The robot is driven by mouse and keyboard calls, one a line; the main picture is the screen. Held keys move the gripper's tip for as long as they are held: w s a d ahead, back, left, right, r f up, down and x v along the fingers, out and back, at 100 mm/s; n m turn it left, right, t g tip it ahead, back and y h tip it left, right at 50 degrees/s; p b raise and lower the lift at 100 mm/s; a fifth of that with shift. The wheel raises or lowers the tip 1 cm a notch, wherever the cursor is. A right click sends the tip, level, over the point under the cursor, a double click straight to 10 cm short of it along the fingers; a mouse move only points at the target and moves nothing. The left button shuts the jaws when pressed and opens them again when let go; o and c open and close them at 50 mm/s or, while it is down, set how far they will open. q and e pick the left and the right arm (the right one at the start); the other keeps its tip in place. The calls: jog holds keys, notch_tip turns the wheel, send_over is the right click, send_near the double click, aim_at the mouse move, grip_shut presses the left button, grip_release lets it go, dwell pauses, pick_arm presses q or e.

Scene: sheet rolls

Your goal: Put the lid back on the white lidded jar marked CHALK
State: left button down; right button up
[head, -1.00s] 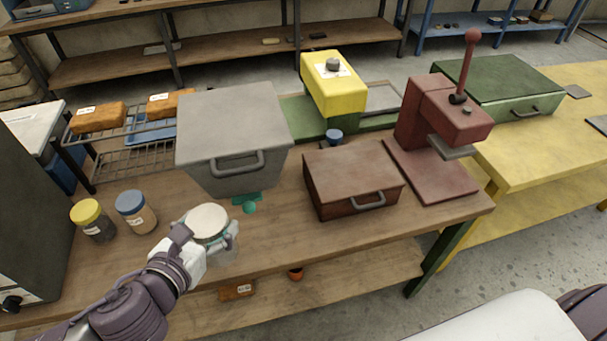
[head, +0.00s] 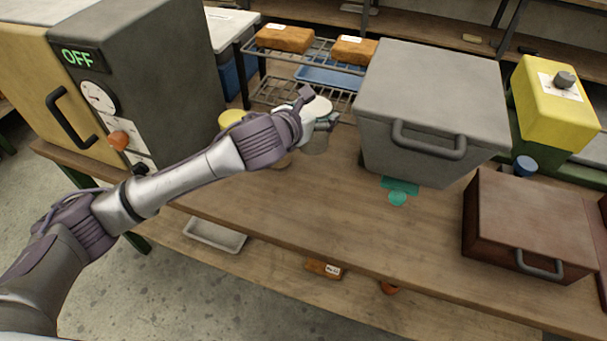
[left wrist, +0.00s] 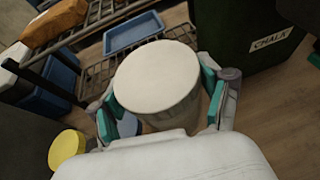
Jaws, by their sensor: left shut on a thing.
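My left gripper (head: 312,122) is shut on a round jar with a cream-white lid (head: 318,106). A greyish body shows below the lid. The left wrist view shows the white lid (left wrist: 158,78) from above, between the teal-padded fingers (left wrist: 163,110). The jar is over the back left of the workbench, left of the grey bin (head: 432,85). I see no lettering on the jar; a label reading CHALK (left wrist: 270,40) is on the dark side of a bin-like box in the left wrist view. My right gripper is not in view.
A yellow-lidded jar (head: 232,117) stands by the control box (head: 165,70) reading OFF, partly behind my arm. A wire rack (head: 285,95) with orange blocks is behind. A brown-red case (head: 530,220) is right. The bench's front middle (head: 320,215) is clear.

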aim_at(313, 148)
pick_arm(q)
jog(key=shift+s+r, duration=0.15)
jog(key=shift+r, duration=0.05)
jog(key=shift+f, duration=3.2)
jog(key=shift+f, duration=1.85)
jog(key=shift+f, duration=0.1)
grip_release()
jog(key=shift+f, duration=0.1)
